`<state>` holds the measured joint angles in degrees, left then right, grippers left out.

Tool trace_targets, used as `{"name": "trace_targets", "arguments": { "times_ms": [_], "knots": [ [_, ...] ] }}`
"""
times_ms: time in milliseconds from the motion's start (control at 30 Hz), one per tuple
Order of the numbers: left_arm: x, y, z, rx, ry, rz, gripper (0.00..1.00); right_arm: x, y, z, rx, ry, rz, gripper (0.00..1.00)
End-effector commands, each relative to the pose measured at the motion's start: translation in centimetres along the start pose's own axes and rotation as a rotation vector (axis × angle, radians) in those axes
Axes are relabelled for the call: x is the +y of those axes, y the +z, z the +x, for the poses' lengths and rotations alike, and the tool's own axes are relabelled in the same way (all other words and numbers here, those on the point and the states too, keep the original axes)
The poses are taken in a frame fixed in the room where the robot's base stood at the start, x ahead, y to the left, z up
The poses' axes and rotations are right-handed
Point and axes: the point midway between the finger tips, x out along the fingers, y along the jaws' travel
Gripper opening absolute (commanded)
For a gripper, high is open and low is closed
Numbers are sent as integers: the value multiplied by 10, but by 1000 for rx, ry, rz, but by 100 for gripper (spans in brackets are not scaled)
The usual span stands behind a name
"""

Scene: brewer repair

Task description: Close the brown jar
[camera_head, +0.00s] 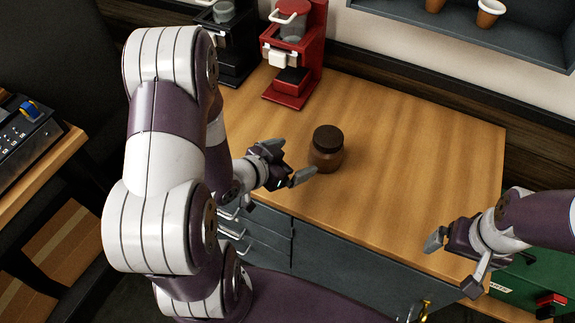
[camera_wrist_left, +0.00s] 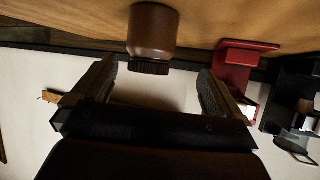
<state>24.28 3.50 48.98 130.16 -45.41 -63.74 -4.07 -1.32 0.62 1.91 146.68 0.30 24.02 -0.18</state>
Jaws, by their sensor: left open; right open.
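The brown jar (camera_head: 325,160) stands upright on the wooden counter, with a dark lid (camera_head: 328,138) on its top. I cannot tell how tightly the lid is on. My left gripper (camera_head: 289,163) is open and empty, just left of the jar, with its fingers pointing towards it. In the left wrist view, which is upside down, the jar (camera_wrist_left: 153,28) and its lid (camera_wrist_left: 150,68) are ahead, and the open fingers (camera_wrist_left: 158,88) are apart from it on both sides. My right gripper (camera_head: 453,263) is open and empty near the counter's front right edge.
A red coffee machine (camera_head: 292,60) and a black one (camera_head: 232,40) stand at the back left of the counter (camera_head: 420,140). A grey shelf (camera_head: 450,25) with terracotta-coloured cups is on the wall. The counter right of the jar is clear. A green box (camera_head: 535,270) is at lower right.

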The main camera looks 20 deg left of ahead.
Motion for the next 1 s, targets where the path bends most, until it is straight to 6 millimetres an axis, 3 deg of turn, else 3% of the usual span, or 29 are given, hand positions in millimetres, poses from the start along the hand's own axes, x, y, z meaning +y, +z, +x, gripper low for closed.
{"name": "trace_targets", "arguments": {
  "times_ms": [100,233,500,667,1000],
  "knots": [
    [-18,4,1,-223,-88,17,100,0,0,0,0,0,0,100],
    [-22,8,-20,-516,-195,-60,100,0,0,0,0,0,0,100],
    [33,5,-80,-896,-211,-301,100,0,0,0,0,0,0,100],
    [47,4,-92,-955,-194,-346,100,0,0,0,0,0,0,100],
    [47,4,-92,-956,-195,-346,100,0,0,0,0,0,0,100]
  ]
}}
